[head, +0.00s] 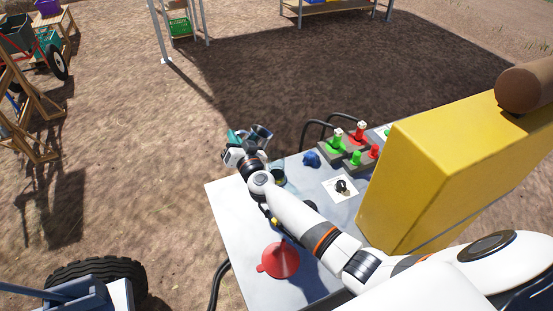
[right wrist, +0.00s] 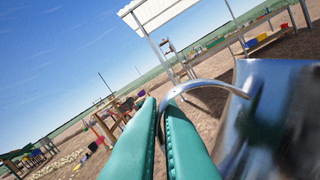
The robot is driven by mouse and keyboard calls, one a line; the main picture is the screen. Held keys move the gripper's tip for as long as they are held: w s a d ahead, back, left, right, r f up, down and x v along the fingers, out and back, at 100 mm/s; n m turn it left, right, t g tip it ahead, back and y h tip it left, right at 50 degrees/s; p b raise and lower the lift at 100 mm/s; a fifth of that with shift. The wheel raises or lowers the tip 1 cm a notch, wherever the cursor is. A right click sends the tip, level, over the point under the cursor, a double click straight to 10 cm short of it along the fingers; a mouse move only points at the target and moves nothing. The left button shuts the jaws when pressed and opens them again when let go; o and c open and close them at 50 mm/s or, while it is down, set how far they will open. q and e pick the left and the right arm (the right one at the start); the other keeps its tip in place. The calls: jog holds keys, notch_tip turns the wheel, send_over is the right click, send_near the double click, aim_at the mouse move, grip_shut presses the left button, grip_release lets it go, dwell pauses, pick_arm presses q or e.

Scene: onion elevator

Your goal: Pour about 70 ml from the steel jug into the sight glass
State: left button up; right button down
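The steel jug (right wrist: 272,115) fills the right side of the right wrist view, shiny, with a curved handle. My right gripper (right wrist: 164,108) has teal fingers closed around that handle. In the head view the right gripper (head: 240,138) is above the far left corner of the metal table, with the jug (head: 262,132) small and dark beside it, apparently tilted and clear of the tabletop. My left gripper is not in view.
The metal table (head: 232,215) bears a red funnel (head: 279,262), a blue object (head: 311,158), a white plate with a black knob (head: 342,187) and green and red fittings (head: 358,150). A large yellow housing (head: 425,150) stands on the right. Open dirt lies beyond the left edge.

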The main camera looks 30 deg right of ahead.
aim_at(242, 132)
jog(key=shift+d+m, duration=0.4)
jog(key=shift+d, duration=0.05)
jog(key=shift+d+r+m, duration=0.45)
jog(key=shift+r+m, duration=0.15)
jog(key=shift+r, duration=0.25)
jog(key=shift+s+d+r+m, duration=0.1)
jog(key=shift+d+r+m, duration=0.1)
jog(key=shift+r+m, duration=0.1)
jog(key=shift+d+f+m+b, duration=0.1)
jog(key=shift+f+m+b, duration=0.2)
jog(key=shift+b, duration=0.25)
jog(key=shift+d+r+m+b, duration=0.2)
jog(key=shift+d+m+b, duration=0.55)
jog(key=shift+m, duration=0.45)
jog(key=shift+d+f+m+b, duration=0.15)
jog(key=shift+d+m+b, duration=0.7)
jog(key=shift+m, duration=0.35)
jog(key=shift+s+d, duration=0.1)
jog(key=shift+d, duration=0.1)
jog(key=shift+a+f+m, duration=0.1)
jog(key=shift+a+m, duration=0.1)
jog(key=shift+m, duration=0.1)
jog(key=shift+d+f+m+h+p, duration=0.15)
jog(key=shift+d+f+m, duration=0.05)
jog(key=shift+d+m, duration=0.35)
jog(key=shift+d+f+m+h+p, duration=0.15)
jog(key=shift+d+m, duration=0.25)
jog(key=shift+m, duration=0.15)
